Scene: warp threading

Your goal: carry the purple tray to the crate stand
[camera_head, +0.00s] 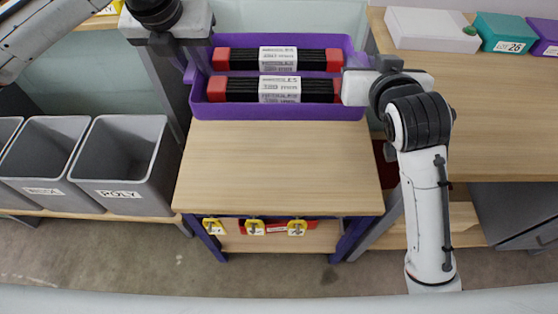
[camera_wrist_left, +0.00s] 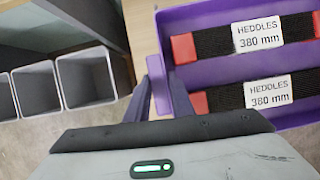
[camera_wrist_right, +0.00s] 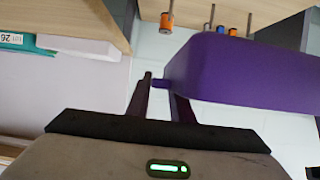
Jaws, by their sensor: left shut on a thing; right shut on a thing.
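The purple tray (camera_head: 278,113) is at the far edge of a small wooden-topped table (camera_head: 278,160) in the head view. It holds two black heddle bundles with red ends and white labels, one upper (camera_head: 278,59) and one lower (camera_head: 280,89). My left gripper (camera_head: 190,66) is shut on the tray's left side; its fingers meet a purple tab in the left wrist view (camera_wrist_left: 150,98). My right gripper (camera_head: 352,84) is shut on the tray's right side; the fingers also show in the right wrist view (camera_wrist_right: 162,95). I cannot tell whether the tray touches the tabletop.
Grey bins (camera_head: 122,160) stand at the left. A wooden bench (camera_head: 490,120) at the right carries a white box (camera_head: 430,30), a teal box (camera_head: 505,34) and a purple box (camera_head: 546,36). The tabletop in front of the tray is clear.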

